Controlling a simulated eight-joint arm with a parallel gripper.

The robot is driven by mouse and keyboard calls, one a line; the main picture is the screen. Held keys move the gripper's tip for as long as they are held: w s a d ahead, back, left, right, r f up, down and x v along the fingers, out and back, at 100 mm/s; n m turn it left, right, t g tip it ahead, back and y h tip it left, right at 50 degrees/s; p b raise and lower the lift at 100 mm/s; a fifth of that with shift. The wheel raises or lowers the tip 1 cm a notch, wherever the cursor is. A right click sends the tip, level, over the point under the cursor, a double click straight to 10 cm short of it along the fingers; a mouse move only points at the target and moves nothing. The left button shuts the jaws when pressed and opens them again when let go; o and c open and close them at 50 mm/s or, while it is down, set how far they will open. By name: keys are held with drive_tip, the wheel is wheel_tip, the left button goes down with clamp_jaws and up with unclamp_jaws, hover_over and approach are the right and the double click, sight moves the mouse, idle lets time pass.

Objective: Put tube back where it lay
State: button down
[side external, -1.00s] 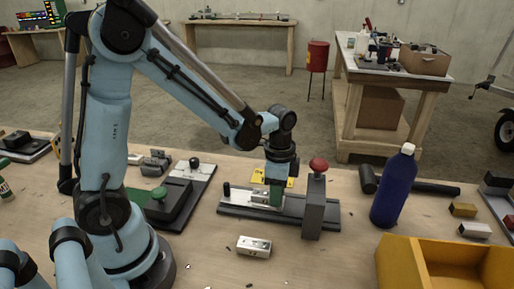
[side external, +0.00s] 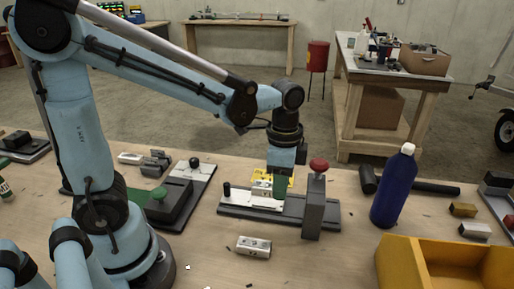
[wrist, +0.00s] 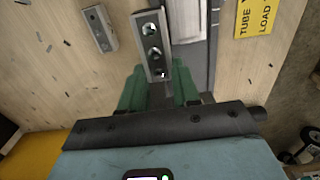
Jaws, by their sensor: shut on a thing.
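My gripper (side external: 280,186) has green fingers and points down over the grey fixture (side external: 290,207) on the bench. In the wrist view, the fingers (wrist: 158,88) are shut on a silver rectangular tube (wrist: 152,42) with round holes in its upper face. The held tube also shows in the side view (side external: 262,188), above the fixture's pale plate, just left of the fingers. It appears raised clear of the fixture. A second, similar tube (side external: 254,246) lies loose on the bench in front of the fixture; it also shows at the upper left of the wrist view (wrist: 99,28).
A grey post with a red knob (side external: 318,166) stands close right of my gripper. A yellow "TUBE LOAD" label (wrist: 256,17) lies behind the fixture. A blue bottle (side external: 394,187) and a yellow bin (side external: 400,268) stand to the right. Bench around the loose tube is mostly clear.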

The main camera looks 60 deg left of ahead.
drive_tip(key=s+d+r, duration=0.3)
drive_tip(key=d+r, duration=0.1)
drive_tip(key=d, duration=0.2)
drive_tip(key=s+d+f, duration=0.1)
drive_tip(key=s+f, duration=0.1)
drive_tip(key=s, duration=1.6)
hover_over(218, 243)
wheel_tip(218, 243, down, 7)
drive_tip(key=shift+r, duration=0.2)
drive_tip(key=shift+f, duration=2)
drive_tip(key=shift+f, duration=0.1)
drive_tip(key=c, duration=0.8)
unclamp_jaws()
